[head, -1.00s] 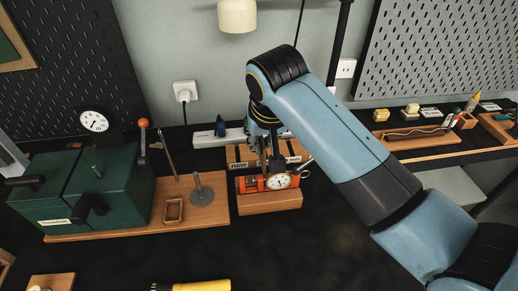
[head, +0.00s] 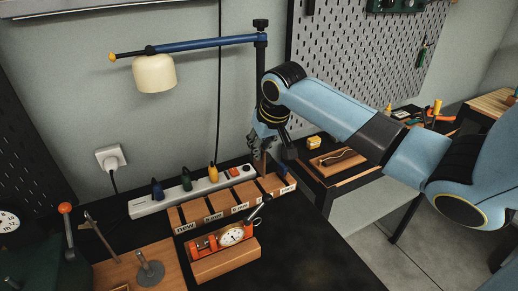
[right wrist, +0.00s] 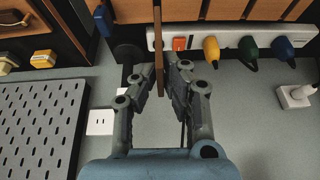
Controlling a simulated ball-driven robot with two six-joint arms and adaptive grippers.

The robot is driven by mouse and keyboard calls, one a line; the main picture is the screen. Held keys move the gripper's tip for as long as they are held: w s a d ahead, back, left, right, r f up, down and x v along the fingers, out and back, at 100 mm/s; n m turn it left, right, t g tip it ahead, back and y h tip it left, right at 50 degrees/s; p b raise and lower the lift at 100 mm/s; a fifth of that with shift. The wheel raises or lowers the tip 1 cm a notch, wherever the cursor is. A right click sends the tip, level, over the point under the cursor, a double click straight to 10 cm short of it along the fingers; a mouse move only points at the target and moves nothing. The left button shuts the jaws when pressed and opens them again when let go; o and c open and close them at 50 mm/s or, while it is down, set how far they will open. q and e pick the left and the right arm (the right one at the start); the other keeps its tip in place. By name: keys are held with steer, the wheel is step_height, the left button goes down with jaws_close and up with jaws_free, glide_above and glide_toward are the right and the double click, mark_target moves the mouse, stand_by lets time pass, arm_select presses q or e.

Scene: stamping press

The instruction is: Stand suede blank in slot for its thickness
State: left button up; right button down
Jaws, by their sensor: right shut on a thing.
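My right gripper (head: 264,148) is above the right part of the wooden slotted rack (head: 222,203). In the right wrist view the gripper (right wrist: 160,82) is shut on the suede blank (right wrist: 158,42), a thin brown piece seen edge-on between the fingers. In the head view the blank (head: 260,165) hangs upright below the fingers, close to the rack; whether its lower edge is inside a slot I cannot tell. The rack has several labelled sections, the leftmost reading "new". The orange thickness gauge (head: 206,243) with a white dial sits in front of it. My left gripper is out of view.
A white power strip (head: 205,187) with coloured plugs lies behind the rack. A lamp (head: 154,72) hangs above on a blue arm. A small blue thing (head: 281,169) is at the rack's right end. The black bench right of the gauge is clear.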

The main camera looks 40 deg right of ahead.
mark_target(261, 174)
steer(key=shift+f+b, duration=0.4)
steer(key=shift+f, duration=0.55)
steer(key=shift+f+b, duration=0.55)
steer(key=shift+f, duration=0.8)
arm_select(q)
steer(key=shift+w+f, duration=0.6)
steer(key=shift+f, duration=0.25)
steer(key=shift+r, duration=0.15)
arm_select(e)
steer(key=shift+r, duration=0.1)
arm_select(q)
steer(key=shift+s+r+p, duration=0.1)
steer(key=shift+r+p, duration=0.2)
steer(key=shift+p, duration=0.2)
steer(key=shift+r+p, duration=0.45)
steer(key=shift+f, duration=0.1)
arm_select(e)
steer(key=shift+f, duration=0.2)
arm_select(q)
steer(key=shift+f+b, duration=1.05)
steer(key=shift+b, duration=0.15)
arm_select(e)
steer(key=shift+f, duration=2.15)
